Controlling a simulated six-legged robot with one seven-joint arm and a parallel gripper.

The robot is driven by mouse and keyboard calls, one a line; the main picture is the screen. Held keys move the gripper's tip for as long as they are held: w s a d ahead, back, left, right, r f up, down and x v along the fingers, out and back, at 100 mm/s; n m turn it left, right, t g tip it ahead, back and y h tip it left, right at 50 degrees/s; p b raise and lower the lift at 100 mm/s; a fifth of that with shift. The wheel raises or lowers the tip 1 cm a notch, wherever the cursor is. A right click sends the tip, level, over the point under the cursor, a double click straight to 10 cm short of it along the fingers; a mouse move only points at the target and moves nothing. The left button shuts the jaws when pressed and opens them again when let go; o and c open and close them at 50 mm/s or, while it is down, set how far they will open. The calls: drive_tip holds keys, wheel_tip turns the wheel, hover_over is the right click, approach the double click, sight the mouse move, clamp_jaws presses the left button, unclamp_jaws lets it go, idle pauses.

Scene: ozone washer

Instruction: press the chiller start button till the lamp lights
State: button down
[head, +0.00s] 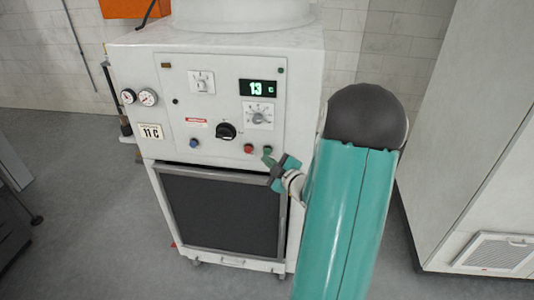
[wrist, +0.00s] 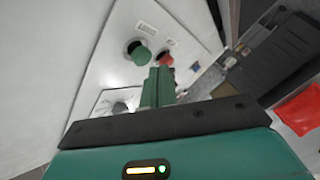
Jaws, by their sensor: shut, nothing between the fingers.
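The white chiller (head: 235,75) has a front control panel. A green button (head: 266,149) sits at the panel's lower right, beside a red button (head: 248,148). In the wrist view the green button (wrist: 142,54) and red button (wrist: 164,61) stand just beyond my fingertips. My gripper (head: 269,161) is shut and empty, just below the green button in the head view. In the wrist view my gripper (wrist: 159,72) points between the two buttons, and I cannot tell whether it touches either. A small dark-green lamp (head: 280,70) beside the display looks unlit.
The display (head: 258,88) reads 13 C, and a label (head: 151,132) reads 11 C. A black rotary knob (head: 226,131) and a blue button (head: 194,143) share the panel. A large white cabinet (head: 470,130) stands at the right. Grey floor (head: 95,185) is open at the left.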

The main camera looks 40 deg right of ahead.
drive_tip(key=shift+w+d, duration=0.1)
idle(0.7)
drive_tip(key=shift+w+d, duration=0.2)
drive_tip(key=shift+d, duration=0.05)
drive_tip(key=shift+w+d, duration=0.2)
drive_tip(key=shift+d, duration=0.15)
idle(0.9)
drive_tip(key=shift+s+a, duration=0.5)
drive_tip(key=shift+a, duration=0.2)
drive_tip(key=s+a, duration=0.1)
drive_tip(key=a, duration=0.1)
drive_tip(key=s+a, duration=0.2)
idle(0.6)
idle(0.7)
